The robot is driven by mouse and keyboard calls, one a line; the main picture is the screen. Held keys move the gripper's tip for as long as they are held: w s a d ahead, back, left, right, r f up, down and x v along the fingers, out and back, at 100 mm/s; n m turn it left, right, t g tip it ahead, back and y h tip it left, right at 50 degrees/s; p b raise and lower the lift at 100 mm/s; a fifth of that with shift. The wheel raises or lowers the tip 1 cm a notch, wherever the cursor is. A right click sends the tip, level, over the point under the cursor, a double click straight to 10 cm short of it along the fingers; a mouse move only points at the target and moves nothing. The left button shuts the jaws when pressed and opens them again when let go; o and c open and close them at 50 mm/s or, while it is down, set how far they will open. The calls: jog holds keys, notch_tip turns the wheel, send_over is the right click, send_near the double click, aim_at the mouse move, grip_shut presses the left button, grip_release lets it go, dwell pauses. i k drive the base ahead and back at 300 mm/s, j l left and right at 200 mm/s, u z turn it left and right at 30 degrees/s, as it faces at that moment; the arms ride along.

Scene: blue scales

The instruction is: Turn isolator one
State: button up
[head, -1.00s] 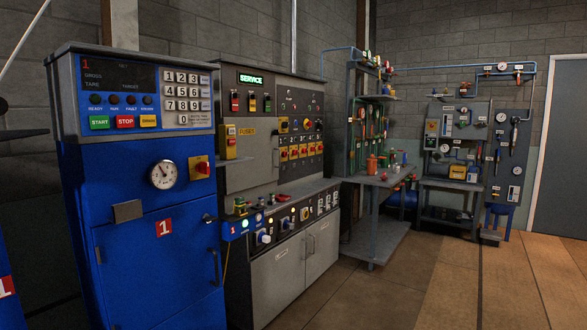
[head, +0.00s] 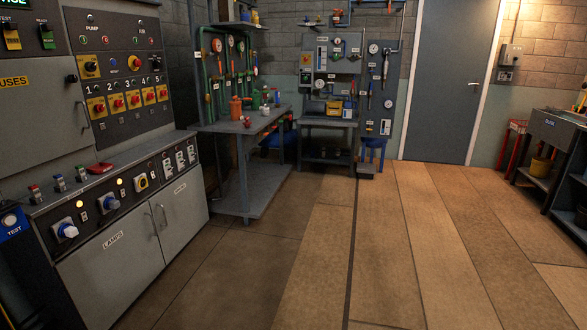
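The grey control panel (head: 118,60) stands at the left. It carries a row of yellow switches with red knobs under the numbers 1 to 5. The leftmost, under the number 1, is isolator one (head: 97,107). Its knob is too small to read its exact position. Beside it in the row are isolator two (head: 116,103) and isolator three (head: 133,98). My gripper is not in view.
A grey lamps cabinet (head: 120,262) juts out below the panel. A blue-grey workbench (head: 245,125) stands beyond it. The wooden floor (head: 330,230) is clear up to the grey door (head: 450,80). A dark bench (head: 553,130) stands at the right.

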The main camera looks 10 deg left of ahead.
aim_at(98, 108)
jog(key=i+u, duration=0.1)
jog(key=i, duration=0.5)
jog(key=i+l, duration=0.15)
jog(key=i, duration=0.5)
jog(key=i+l+u, duration=0.15)
jog(key=i, duration=0.45)
jog(key=i+j+u, duration=0.25)
jog(key=i+u, duration=0.2)
jog(key=i, duration=0.55)
jog(key=i+l+u, duration=0.1)
jog(key=i+u, duration=0.4)
jog(key=i, duration=0.5)
jog(key=i+j+z, duration=0.1)
jog(key=i, duration=0.45)
